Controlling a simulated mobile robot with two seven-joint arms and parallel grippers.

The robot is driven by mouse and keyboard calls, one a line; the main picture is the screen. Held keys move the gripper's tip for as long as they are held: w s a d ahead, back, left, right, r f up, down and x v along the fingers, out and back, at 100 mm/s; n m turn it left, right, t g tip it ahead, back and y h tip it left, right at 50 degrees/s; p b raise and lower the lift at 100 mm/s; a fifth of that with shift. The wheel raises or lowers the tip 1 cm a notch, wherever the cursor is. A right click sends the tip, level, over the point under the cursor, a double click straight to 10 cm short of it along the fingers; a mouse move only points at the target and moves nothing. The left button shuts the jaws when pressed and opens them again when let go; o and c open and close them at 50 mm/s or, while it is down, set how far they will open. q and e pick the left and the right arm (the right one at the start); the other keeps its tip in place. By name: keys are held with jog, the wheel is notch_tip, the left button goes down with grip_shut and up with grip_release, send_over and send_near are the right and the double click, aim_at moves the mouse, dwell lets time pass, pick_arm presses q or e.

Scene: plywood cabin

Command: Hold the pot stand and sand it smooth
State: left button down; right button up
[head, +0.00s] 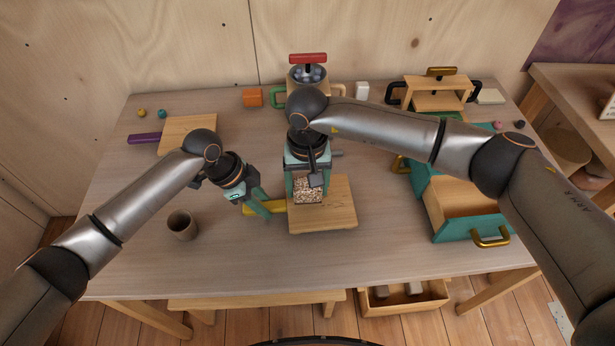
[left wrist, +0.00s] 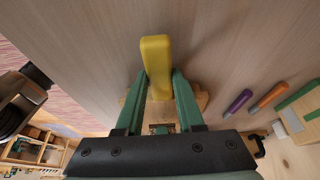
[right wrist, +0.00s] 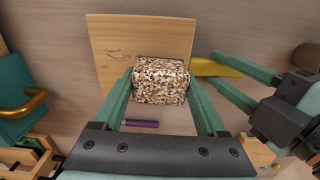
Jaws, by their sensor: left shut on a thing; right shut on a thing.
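The pot stand (head: 338,214) is a pale wooden board lying on the workbench, with a yellow handle (head: 250,208) on its left. My left gripper (head: 266,204) is shut on that handle, which also shows between its fingers in the left wrist view (left wrist: 156,66). My right gripper (head: 307,188) is shut on a speckled sanding block (head: 308,196). In the right wrist view the block (right wrist: 160,82) is over the board (right wrist: 112,50), hiding part of it; I cannot tell whether they touch. Dark grain marks show on the board.
A brown cup (head: 182,226) stands left of my left gripper. A board with a purple handle (head: 146,138) lies at the back left. A teal box with an open drawer (head: 468,225) is at the right. A red-handled item (head: 308,58) stands behind. The front of the workbench (head: 200,275) is clear.

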aim_at(343, 196)
jog(key=shift+f, duration=0.8)
jog(key=shift+d+f, duration=0.5)
jog(key=shift+f, duration=0.1)
jog(key=shift+c, duration=0.6)
jog(key=shift+w+d, duration=0.2)
jog(key=shift+d, duration=3.6)
jog(key=a, duration=0.8)
jog(key=shift+s+a, duration=0.25)
jog(key=shift+a, duration=0.15)
jog(key=shift+w+d, duration=0.4)
jog(key=shift+w, duration=0.2)
jog(key=shift+w+d, duration=0.1)
jog(key=shift+d, duration=3.7)
jog(key=shift+a, duration=4.05)
jog(key=shift+a+r, duration=0.15)
jog(key=shift+r, duration=3.9)
